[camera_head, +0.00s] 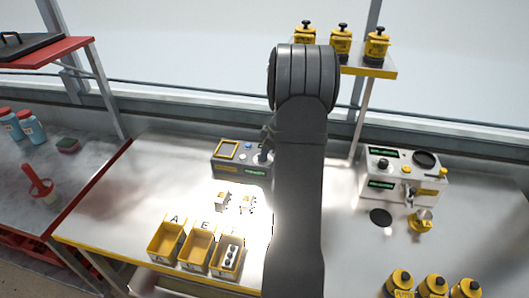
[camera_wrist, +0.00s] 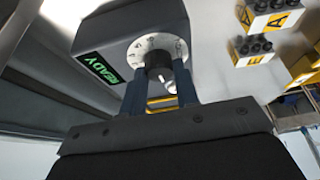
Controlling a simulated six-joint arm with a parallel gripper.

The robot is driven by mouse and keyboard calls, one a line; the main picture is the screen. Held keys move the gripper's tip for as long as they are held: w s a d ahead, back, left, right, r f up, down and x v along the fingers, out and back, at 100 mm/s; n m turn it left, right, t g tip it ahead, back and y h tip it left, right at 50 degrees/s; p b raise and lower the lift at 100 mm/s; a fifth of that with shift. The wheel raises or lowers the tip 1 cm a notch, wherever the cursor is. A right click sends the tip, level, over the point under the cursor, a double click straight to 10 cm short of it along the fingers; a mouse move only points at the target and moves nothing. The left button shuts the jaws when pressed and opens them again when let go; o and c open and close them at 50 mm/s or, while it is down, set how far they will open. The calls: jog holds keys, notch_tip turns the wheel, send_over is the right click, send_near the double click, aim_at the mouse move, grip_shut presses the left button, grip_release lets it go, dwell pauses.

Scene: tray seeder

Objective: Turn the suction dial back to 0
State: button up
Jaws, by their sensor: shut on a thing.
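The suction dial (camera_wrist: 158,68) is a black knob with a white mark, in front of a round pale scale plate (camera_wrist: 152,45) in the wrist view. My gripper (camera_wrist: 160,88) has one finger on each side of the knob and is shut on it. The numbers on the scale are too small to read. The dial's machine shows a green READY display (camera_wrist: 101,66). In the head view the grey machine (camera_head: 228,170) stands at the back middle of the table, and my gripper (camera_head: 266,148) is at its right end, with my arm hiding part of it.
Yellow bins A (camera_head: 154,254), E and a third stand at the front left; the third holds small parts. Two small blocks (camera_head: 222,208) lie behind them. A white machine (camera_head: 372,196) stands right, with yellow pots (camera_head: 398,292) in front. A shelf (camera_head: 386,74) holds more pots.

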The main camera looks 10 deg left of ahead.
dwell(0.5)
jog(key=o, duration=1)
jog(key=shift+c, duration=0.2)
jog(key=v, duration=0.7)
jog(key=shift+r, duration=0.25)
jog(key=shift+d, duration=0.1)
jog(key=x, duration=0.8)
jog(key=shift+d+r+m, duration=0.1)
jog(key=shift+r+m, duration=0.05)
jog(key=shift+m, duration=0.45)
